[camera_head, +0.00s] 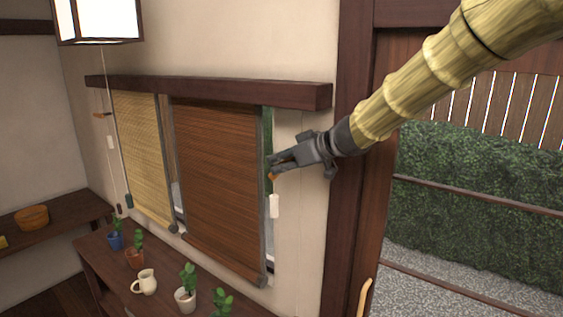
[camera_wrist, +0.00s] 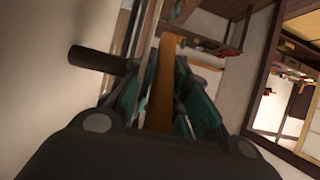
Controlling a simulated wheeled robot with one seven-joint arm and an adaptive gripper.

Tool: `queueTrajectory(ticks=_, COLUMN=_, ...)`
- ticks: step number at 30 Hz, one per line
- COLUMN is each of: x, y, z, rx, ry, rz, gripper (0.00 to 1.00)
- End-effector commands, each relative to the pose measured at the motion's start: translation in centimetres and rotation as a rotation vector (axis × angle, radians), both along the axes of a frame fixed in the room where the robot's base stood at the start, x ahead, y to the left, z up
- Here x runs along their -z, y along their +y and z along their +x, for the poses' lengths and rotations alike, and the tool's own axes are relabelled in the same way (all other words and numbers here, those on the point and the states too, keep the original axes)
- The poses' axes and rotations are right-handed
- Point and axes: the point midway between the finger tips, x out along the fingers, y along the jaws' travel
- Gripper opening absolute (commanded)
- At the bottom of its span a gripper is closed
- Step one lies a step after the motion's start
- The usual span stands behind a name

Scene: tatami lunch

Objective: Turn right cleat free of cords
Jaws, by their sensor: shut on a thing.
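The right cleat is an orange-brown wooden piece (camera_head: 273,177) on the wall strip beside the dark brown blind (camera_head: 215,150). In the wrist view the cleat (camera_wrist: 162,85) is a long bar between the two teal fingers. My gripper (camera_head: 274,168) is shut on it, covering most of it in the head view. Pale cords (camera_wrist: 133,35) run close beside the cleat in the wrist view; I cannot tell whether they touch it.
A dark beam (camera_head: 210,90) runs above the blinds. The left straw blind (camera_head: 140,150) has its own cleat (camera_head: 102,115). Potted plants and a white jug (camera_head: 145,282) stand on the shelf (camera_head: 105,275) below. A dark post (camera_head: 352,220) stands right of my gripper.

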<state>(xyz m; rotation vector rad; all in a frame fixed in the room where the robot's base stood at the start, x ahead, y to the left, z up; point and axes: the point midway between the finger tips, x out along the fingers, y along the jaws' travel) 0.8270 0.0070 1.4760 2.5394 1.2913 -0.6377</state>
Motion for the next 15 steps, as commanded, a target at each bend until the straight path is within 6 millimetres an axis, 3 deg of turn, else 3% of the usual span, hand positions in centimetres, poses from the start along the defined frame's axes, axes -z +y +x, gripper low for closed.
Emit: queueTrajectory(ticks=15, x=0.17, y=0.18, z=0.03, rx=-0.002, ry=0.083, rz=-0.118, gripper=0.0)
